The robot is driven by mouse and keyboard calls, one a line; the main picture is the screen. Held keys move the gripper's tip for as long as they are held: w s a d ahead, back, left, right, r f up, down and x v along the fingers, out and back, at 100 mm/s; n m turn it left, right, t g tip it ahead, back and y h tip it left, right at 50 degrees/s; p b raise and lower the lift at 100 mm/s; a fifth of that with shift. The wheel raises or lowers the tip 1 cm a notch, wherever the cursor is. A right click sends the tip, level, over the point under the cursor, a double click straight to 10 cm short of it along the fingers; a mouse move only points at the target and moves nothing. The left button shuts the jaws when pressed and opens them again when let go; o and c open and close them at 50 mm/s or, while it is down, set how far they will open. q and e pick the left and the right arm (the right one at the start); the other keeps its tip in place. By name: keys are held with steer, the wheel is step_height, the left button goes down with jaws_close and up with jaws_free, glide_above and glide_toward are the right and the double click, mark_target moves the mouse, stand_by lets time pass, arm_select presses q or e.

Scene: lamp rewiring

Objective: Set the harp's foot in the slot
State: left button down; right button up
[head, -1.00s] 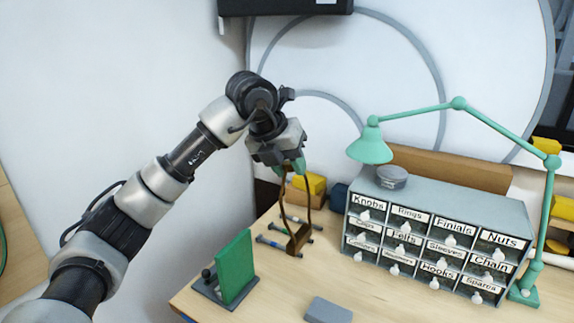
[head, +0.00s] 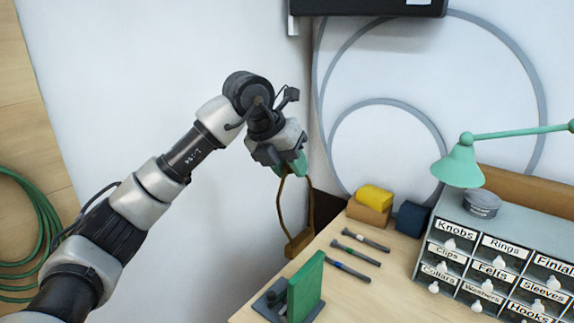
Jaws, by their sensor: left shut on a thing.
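My left gripper (head: 293,165) is shut on the top of the harp, a thin brown loop (head: 281,208) that hangs below the fingers. The harp's foot, a brown block (head: 299,245) at the bottom of the loop, shows at the back left edge of the workbench, against the wall. I cannot tell whether it touches anything. No slot can be clearly made out. An upright green panel (head: 306,287) on a dark base with a black knob stands at the near left of the bench, below the harp in the picture. My right gripper is not in view.
A labelled drawer cabinet (head: 425,246) and a green lamp (head: 460,168) stand at the right. Bare wood (head: 385,290) lies between.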

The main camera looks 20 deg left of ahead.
arm_select(q)
steer(key=shift+f+b, duration=0.35)
steer(key=shift+f, duration=0.2)
steer(key=shift+f+b, duration=0.35)
steer(key=shift+f, duration=0.2)
step_height(320, 180, down, 15)
steer(key=b, duration=1)
steer(key=shift+r, duration=0.2)
stand_by(0.9)
